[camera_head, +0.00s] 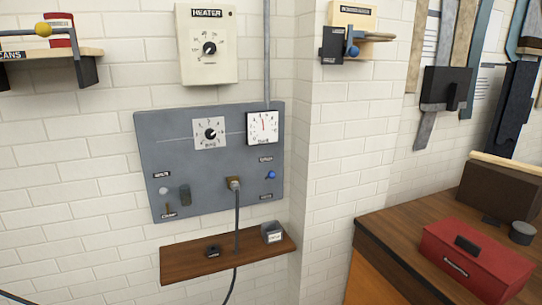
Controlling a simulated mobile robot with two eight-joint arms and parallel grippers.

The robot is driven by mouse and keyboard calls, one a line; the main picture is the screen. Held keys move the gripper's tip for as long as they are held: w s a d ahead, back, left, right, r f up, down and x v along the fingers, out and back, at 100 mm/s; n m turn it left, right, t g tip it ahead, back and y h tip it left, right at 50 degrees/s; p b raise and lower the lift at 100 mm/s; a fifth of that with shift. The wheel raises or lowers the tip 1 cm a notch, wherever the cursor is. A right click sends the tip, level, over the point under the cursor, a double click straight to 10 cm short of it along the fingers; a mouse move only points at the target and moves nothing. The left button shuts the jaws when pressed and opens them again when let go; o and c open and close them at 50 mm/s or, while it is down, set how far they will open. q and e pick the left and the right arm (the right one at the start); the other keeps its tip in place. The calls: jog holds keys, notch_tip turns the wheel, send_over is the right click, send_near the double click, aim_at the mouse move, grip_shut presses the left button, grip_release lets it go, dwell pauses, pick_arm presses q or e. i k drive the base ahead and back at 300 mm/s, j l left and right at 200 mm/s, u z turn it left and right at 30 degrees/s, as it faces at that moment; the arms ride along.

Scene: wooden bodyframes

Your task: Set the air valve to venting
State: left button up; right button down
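A grey control panel (215,225) is mounted on the white brick wall. A small blue knob (270,175) sits at its right side, with one small label above and one below. I cannot read these labels clearly, and I cannot tell for sure that this knob is the air valve. A lever with a pale round knob (164,190) is at the panel's lower left, between two labels. The panel also has a dial (210,134) and a round-scaled gauge (262,127). Neither of my grippers shows.
A cable (238,215) hangs from the panel's socket past a small wooden shelf (205,265) holding small items. A heater box (207,45) is above. A wall corner juts out at right, with another blue-knobbed fixture (352,51). A red toolbox (475,262) stands on a workbench.

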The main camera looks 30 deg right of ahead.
aim_at(271, 174)
jog(key=i+l, duration=0.35)
jog(key=i+l+u, duration=0.15)
jog(key=i+l, duration=0.2)
jog(key=l, duration=0.15)
jog(key=i+l, duration=0.35)
jog(key=l, duration=0.15)
